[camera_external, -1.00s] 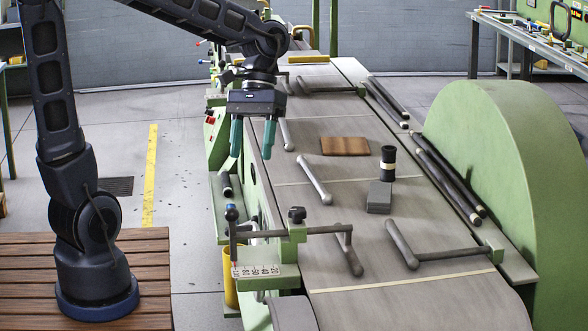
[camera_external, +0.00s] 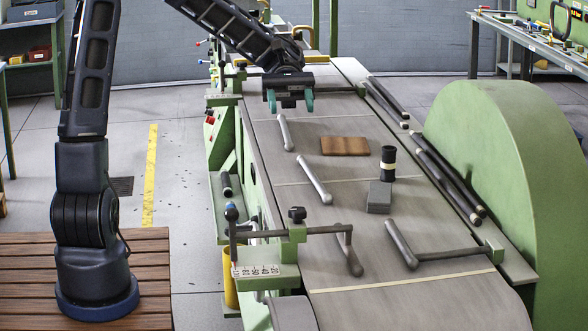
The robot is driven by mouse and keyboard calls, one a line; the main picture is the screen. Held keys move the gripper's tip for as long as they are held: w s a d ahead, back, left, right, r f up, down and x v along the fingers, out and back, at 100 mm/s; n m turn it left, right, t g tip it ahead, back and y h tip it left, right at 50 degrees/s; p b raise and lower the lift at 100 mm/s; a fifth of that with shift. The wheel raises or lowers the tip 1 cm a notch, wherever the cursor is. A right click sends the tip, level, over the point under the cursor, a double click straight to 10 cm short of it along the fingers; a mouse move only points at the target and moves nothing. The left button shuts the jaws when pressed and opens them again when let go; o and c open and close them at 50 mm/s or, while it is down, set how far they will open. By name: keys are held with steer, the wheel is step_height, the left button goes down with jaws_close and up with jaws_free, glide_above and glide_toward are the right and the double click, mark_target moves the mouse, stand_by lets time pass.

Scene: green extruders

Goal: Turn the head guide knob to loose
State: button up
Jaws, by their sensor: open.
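A black knob (camera_external: 297,214) stands on the green guide bracket (camera_external: 298,233) at the near left edge of the machine. I cannot tell from this view whether it is tight or loose, or whether it is the head guide knob. My gripper (camera_external: 290,104) is open and empty over the far part of the machine bed, well beyond the black knob. Its two teal fingers are apart and look foreshortened. Parts at the far end of the machine are partly hidden by my arm.
The grey bed (camera_external: 360,215) carries several angled rods, a brown wooden block (camera_external: 345,146), a grey block (camera_external: 379,197) and a black cylinder (camera_external: 388,162). Long dark bars (camera_external: 447,180) lie along the right edge beside a large green housing (camera_external: 500,160).

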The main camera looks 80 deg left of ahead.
steer(key=a+r+n+t+h, duration=0.1)
steer(key=a+r+h, duration=0.15)
steer(key=a, duration=0.25)
glide_toward(296, 207)
steer(key=d, duration=1.1)
steer(key=shift+f, duration=0.1)
steer(key=shift+c, duration=0.5)
steer(key=c, duration=0.9)
steer(key=shift+t, duration=0.3)
